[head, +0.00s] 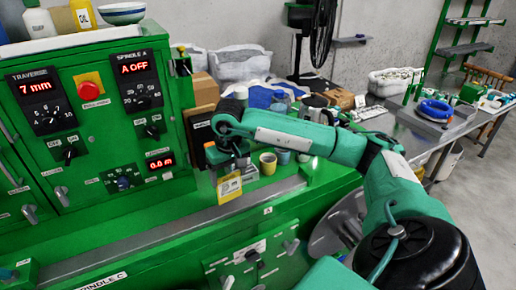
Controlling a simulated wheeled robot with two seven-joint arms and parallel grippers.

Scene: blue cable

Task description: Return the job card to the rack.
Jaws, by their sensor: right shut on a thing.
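The job card (229,188), white with a yellow border, hangs upright below my right gripper (229,170). The gripper is shut on the card's upper edge and holds it in front of the green machine, over its ledge. My right arm reaches in from the lower right, and its wrist hides part of what lies behind. A dark upright holder with brown boards (200,122) stands just left of the wrist, against the control panel's side. I cannot tell for sure whether it is the rack. My left gripper is not in view.
The green control panel (95,130) with knobs and red displays fills the left. Small cups (267,163) stand on the ledge right of the card. A metal bench (400,125) behind carries a blue cable coil (436,108), boxes and bins. A black fan (318,35) stands behind.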

